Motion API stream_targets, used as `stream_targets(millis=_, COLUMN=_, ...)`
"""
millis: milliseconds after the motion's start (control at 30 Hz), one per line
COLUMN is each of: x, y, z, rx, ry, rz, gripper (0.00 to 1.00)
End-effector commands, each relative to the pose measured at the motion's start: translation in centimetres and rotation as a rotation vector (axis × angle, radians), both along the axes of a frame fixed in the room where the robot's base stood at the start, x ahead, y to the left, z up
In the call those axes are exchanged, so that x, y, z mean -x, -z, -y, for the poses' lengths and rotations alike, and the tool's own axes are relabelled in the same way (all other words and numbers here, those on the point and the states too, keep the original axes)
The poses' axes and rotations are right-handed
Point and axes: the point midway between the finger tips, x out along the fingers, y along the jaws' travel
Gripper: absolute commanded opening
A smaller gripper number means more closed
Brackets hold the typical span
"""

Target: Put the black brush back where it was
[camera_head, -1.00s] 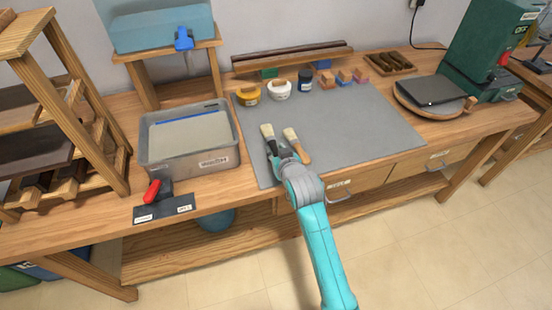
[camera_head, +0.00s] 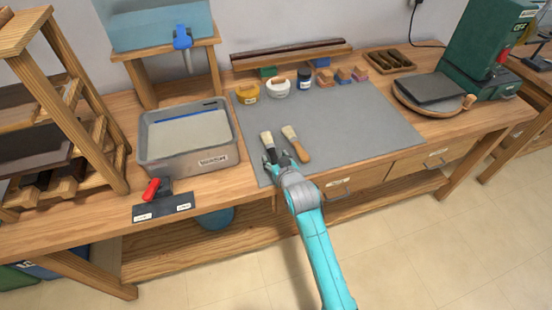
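The black brush (camera_head: 268,146) has pale bristles and a dark handle. It is at the front left of the grey mat (camera_head: 350,125), bristles pointing away from me. My gripper (camera_head: 276,160) is at its handle end, with the fingers around or beside the handle. The lower handle is hidden by the gripper, and I cannot tell whether the fingers press on it or whether the brush touches the mat. A second brush with a wooden handle (camera_head: 301,152) lies just to the right on the mat, apart from the black one.
A grey tub (camera_head: 188,160) stands left of the mat, with a red-handled tool (camera_head: 152,189) in front of it. Yellow (camera_head: 248,94), white (camera_head: 279,88) and dark blue (camera_head: 304,78) pots line the mat's back edge. A round board (camera_head: 428,104) is at right. The mat's middle is clear.

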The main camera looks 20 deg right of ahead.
Motion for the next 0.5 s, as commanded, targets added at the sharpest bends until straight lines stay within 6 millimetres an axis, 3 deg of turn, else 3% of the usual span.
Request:
stream_targets(millis=267, x=0.0, y=-0.3, z=0.0, rx=0.0, ry=0.0, rz=0.001, gripper=0.57)
stream_targets(millis=500, x=3.1, y=-1.5, z=0.0, rx=0.0, ry=0.0, rz=0.0, gripper=0.57)
